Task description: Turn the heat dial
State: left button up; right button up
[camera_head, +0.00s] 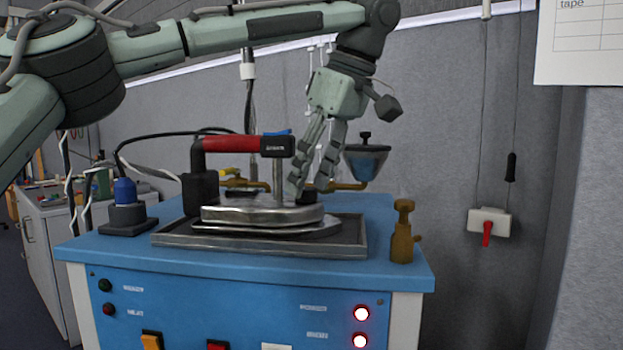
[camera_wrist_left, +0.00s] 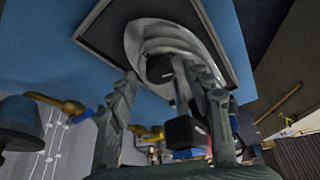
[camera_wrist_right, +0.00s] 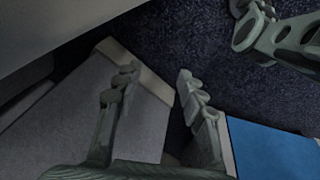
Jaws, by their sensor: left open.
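A steam iron with a metal body (camera_head: 260,212) and a red handle (camera_head: 232,144) sits on a dark tray (camera_head: 180,238) on the blue bench. In the left wrist view a round black knob, likely the heat dial (camera_wrist_left: 160,68), stands on the iron's metal top (camera_wrist_left: 168,38). My left gripper (camera_head: 311,186) points down at the right end of the iron, with its fingers open. In the left wrist view its fingers (camera_wrist_left: 168,86) are spread to either side of the knob; contact cannot be told. My right gripper (camera_wrist_right: 157,78) is open and empty, away from the iron.
A brass valve (camera_head: 402,232) stands at the bench's right corner, and a blue-capped part (camera_head: 125,200) at the left. A blue-grey cup (camera_head: 366,160) is behind the gripper.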

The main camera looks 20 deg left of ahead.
pick_arm(q)
jog(key=shift+a+f, duration=0.1)
jog(key=shift+f, duration=0.15)
grip_shut()
jog(key=shift+m, duration=0.4)
jog(key=m+t, duration=0.1)
jog(key=m, duration=0.2)
jog(key=shift+s+h, duration=0.1)
jog(key=shift+h, duration=0.2)
jog(key=shift+s+a+m+t+h, duration=0.1)
jog(key=shift+m+t+h, duration=0.2)
jog(key=shift+m, duration=0.65)
jog(key=shift+a+m+t+h, duration=0.15)
jog(key=shift+m+t, duration=0.25)
jog(key=shift+m, duration=0.55)
jog(key=shift+d, duration=0.1)
